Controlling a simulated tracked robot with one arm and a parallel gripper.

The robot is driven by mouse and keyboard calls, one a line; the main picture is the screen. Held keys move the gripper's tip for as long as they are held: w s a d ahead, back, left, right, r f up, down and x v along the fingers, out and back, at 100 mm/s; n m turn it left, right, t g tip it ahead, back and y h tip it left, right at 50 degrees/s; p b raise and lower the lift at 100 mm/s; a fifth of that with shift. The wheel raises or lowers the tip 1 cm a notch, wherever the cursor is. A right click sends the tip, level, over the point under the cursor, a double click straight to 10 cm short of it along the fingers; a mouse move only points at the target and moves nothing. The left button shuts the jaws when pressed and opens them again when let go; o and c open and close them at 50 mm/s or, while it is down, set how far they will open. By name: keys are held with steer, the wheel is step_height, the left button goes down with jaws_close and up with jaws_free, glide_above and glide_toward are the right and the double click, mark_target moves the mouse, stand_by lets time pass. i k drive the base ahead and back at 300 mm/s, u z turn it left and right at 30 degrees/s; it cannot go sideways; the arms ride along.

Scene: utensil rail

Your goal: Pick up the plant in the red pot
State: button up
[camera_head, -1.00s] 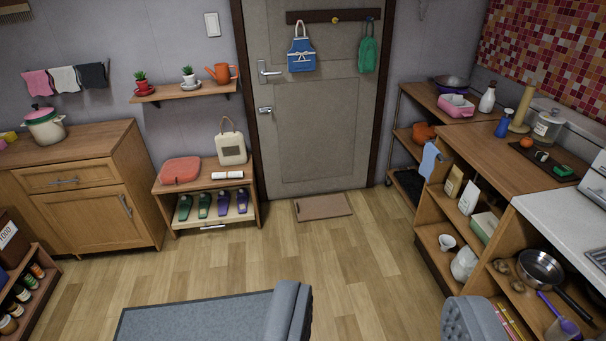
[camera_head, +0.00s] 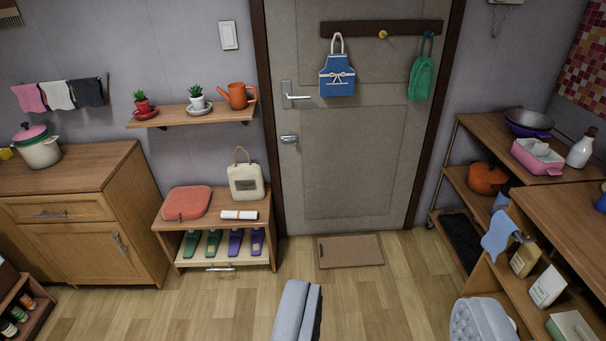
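The plant in the red pot (camera_head: 143,107) stands on a red saucer (camera_head: 144,115) at the left end of a wooden wall shelf (camera_head: 178,118), in the upper left of the view. My gripper (camera_head: 390,318) shows at the bottom edge as two grey padded fingers set wide apart. It is open, with only floor visible between the fingers. It is well apart from the plant, which lies farther off, up and to the left.
A plant in a white pot (camera_head: 197,103) and an orange watering can (camera_head: 237,95) share the shelf. Below is a low shoe bench (camera_head: 168,226) with a red cushion and bag. A wooden cabinet (camera_head: 75,240) stands left, shelving right. The middle floor (camera_head: 250,295) is clear.

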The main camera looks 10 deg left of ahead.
mark_target(141, 102)
steer(key=u, duration=0.15)
steer(key=i, duration=1.3)
steer(key=u, duration=0.6)
steer(key=i, duration=1.3)
steer(key=u, duration=0.55)
steer(key=i, duration=1.2)
steer(key=u, duration=0.3)
